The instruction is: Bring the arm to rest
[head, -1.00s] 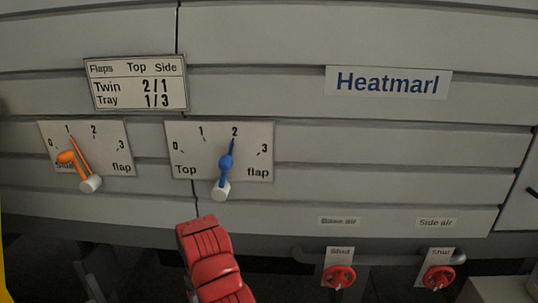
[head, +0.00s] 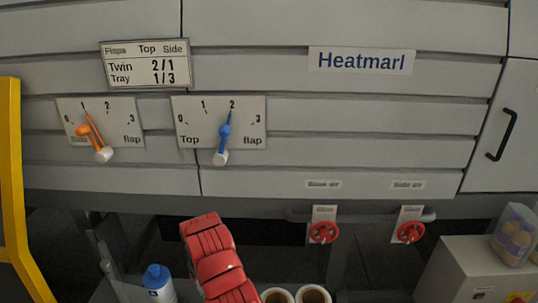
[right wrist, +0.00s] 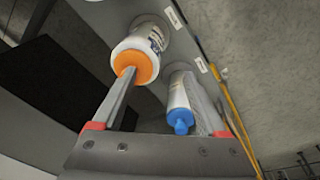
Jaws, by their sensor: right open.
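In the head view a red segmented part of my arm (head: 217,258) rises from the bottom, below the flap dials and apart from them; its fingertips cannot be made out there. In the right wrist view my right gripper (right wrist: 165,85) is open, its two grey fingers apart with red pieces at their bases. It appears empty; a white bottle with an orange cap (right wrist: 135,58) and a white bottle with a blue cap (right wrist: 180,103) show beyond the fingers. My left gripper is not in view.
The orange pointer (head: 92,135) stands at 1 and the blue pointer (head: 225,135) at 2. Two red valve knobs (head: 323,233) (head: 410,232) sit below the panel. A blue-capped bottle (head: 158,285), two cups (head: 312,295) and a yellow post (head: 12,180) stand nearby.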

